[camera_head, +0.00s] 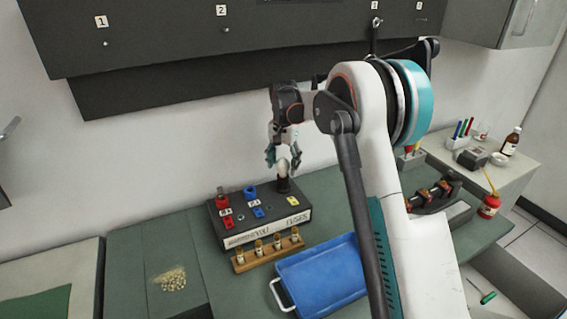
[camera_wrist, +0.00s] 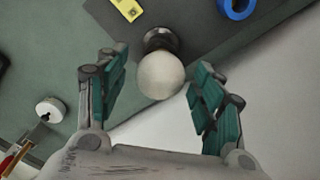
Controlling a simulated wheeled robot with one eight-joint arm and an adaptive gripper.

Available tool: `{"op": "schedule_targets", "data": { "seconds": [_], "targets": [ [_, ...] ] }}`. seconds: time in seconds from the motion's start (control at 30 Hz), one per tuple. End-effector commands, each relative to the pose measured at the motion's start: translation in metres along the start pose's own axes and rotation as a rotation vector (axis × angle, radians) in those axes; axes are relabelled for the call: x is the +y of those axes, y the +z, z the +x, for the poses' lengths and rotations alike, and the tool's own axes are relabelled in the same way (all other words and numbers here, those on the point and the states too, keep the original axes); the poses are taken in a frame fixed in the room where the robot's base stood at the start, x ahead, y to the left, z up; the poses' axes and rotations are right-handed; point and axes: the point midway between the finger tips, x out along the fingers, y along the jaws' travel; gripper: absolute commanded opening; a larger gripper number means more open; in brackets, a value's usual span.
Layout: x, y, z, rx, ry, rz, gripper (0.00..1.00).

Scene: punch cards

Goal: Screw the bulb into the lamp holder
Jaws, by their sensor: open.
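The white bulb (camera_head: 283,168) stands upright at the black lamp holder (camera_head: 284,186) on the back right of the dark box. In the wrist view the bulb (camera_wrist: 161,75) sits over the round dark holder (camera_wrist: 160,40). Whether its thread is engaged cannot be told. My gripper (camera_head: 283,157) is above the bulb, pointing down. In the wrist view its teal-padded fingers (camera_wrist: 158,88) are open on either side of the bulb, with a gap on both sides.
The dark box (camera_head: 226,240) carries red, blue and yellow parts. A wooden rack (camera_head: 268,261) with several small bottles stands before it. A blue tray (camera_head: 320,275) lies to the right, beside my arm. A pile of pale grains (camera_head: 172,279) lies left on the green bench.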

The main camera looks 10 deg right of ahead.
Motion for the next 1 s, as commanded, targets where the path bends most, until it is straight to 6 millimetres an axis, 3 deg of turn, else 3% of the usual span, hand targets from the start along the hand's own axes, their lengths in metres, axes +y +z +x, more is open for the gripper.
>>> {"op": "schedule_targets", "data": {
  "seconds": [0.07,0.1,0.27,0.3,0.53,0.8,1.0],
  "targets": [
    [0.0000,0.0000,0.0000,0.000,0.000,0.001,0.62],
    [0.0000,0.0000,0.0000,0.000,0.000,0.001,0.57],
    [0.0000,0.0000,0.0000,0.000,0.000,0.002,0.21],
    [0.0000,0.0000,0.0000,0.000,0.000,0.003,0.18],
    [0.0002,0.0000,0.0001,0.000,0.000,0.027,0.18],
    [0.0012,0.0002,0.0003,0.000,0.000,0.300,0.18],
    [0.0015,0.0003,0.0004,0.000,0.000,0.395,0.18]
  ]
}}
